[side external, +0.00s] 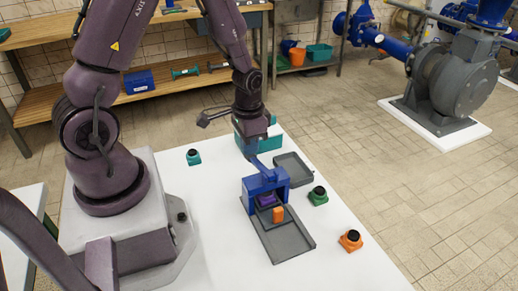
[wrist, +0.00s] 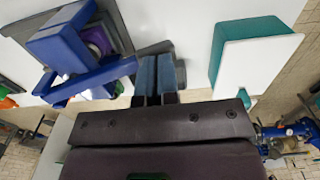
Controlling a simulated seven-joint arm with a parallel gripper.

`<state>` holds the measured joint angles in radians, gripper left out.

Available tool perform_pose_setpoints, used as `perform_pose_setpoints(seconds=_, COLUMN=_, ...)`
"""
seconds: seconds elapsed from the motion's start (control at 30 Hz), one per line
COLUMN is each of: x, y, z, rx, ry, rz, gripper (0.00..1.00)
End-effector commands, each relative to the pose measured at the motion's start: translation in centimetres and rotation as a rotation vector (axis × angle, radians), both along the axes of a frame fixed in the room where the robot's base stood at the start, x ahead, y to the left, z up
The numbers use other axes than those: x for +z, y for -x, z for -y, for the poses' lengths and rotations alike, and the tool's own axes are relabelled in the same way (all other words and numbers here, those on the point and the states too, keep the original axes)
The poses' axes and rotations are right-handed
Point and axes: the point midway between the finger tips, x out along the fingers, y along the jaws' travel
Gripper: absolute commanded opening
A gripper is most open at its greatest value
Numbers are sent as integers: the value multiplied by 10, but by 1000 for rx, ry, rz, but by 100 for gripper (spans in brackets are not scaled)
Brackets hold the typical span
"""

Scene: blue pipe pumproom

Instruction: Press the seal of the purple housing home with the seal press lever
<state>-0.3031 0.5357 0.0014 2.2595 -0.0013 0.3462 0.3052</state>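The blue seal press (side external: 264,182) stands on a dark grey base on the white table. The purple housing (side external: 266,200) sits inside the press frame; part of it also shows in the wrist view (wrist: 99,40), and its seal is not clear. The blue lever (wrist: 95,78) sticks out from the press towards my gripper (wrist: 157,72). My gripper's two blue-grey fingers are together with nothing seen between them. They are close beside the lever's free end; I cannot tell if they touch it.
Teal (side external: 193,157), green (side external: 318,196) and orange (side external: 350,240) housings with black tops stand apart around the press. A grey tray (side external: 293,169) lies behind it. A teal-sided box (wrist: 247,52) is right of my fingers in the wrist view. The table's front left is clear.

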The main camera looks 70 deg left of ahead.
Motion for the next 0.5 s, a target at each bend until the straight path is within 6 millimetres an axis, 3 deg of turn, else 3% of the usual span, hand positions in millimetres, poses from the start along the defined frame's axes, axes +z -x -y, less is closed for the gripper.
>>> perform_pose_setpoints(seconds=0.5, x=48, y=0, z=0, rx=0, ry=-1, rz=3, gripper=0)
